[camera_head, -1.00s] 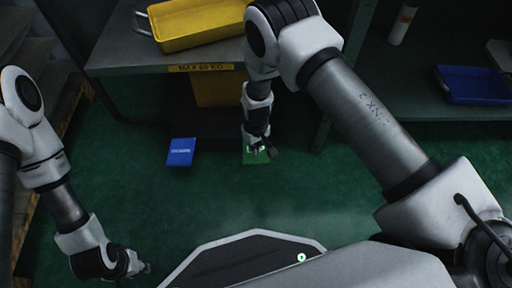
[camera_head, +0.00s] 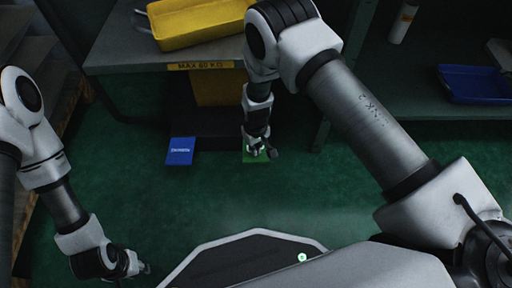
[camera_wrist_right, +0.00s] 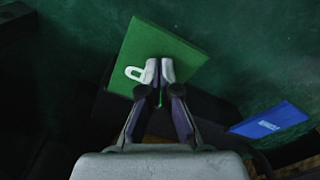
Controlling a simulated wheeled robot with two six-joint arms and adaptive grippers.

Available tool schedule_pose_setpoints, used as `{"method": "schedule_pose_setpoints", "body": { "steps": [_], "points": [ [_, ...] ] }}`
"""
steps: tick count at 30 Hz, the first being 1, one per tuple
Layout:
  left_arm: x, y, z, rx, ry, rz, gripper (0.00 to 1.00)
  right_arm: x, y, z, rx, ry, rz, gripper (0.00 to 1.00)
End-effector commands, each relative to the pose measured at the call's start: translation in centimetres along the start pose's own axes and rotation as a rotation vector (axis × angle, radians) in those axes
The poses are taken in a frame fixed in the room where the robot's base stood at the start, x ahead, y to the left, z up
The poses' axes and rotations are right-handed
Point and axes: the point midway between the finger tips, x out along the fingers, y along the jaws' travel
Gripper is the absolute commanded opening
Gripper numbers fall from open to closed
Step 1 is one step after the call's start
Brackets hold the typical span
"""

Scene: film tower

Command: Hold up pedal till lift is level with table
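The green pedal (camera_head: 255,158) is on the floor in front of the lift; it also shows in the right wrist view (camera_wrist_right: 178,43) with a white mark on it. My right gripper (camera_head: 260,150) points down at the green pedal, fingertips together at its face (camera_wrist_right: 159,72); contact looks likely. Nothing shows between the fingers. A blue pedal (camera_head: 181,151) lies to its left, untouched. The table (camera_head: 400,85) stands to the right. My left gripper (camera_head: 140,272) is low at left, its fingers unclear.
A blue tray (camera_head: 475,85) and a white cylinder (camera_head: 403,22) are on the table. A yellow part (camera_head: 216,90) shows beneath the lift platform. A wooden rack stands at the far left. The green floor in front of the pedals is clear.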

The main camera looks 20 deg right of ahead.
Motion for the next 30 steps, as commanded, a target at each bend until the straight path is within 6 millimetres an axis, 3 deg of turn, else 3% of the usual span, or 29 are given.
{"method": "schedule_pose_setpoints", "body": {
  "steps": [22,30],
  "points": [
    [2.1,0.0,0.0,0.000,0.000,0.000,0.31,3.2,0.0,0.0,0.001,0.000,0.000,0.00],
    [1.9,0.0,0.0,0.000,0.000,0.000,0.31,2.9,0.0,0.0,0.001,0.001,0.000,0.00]
  ]
}}
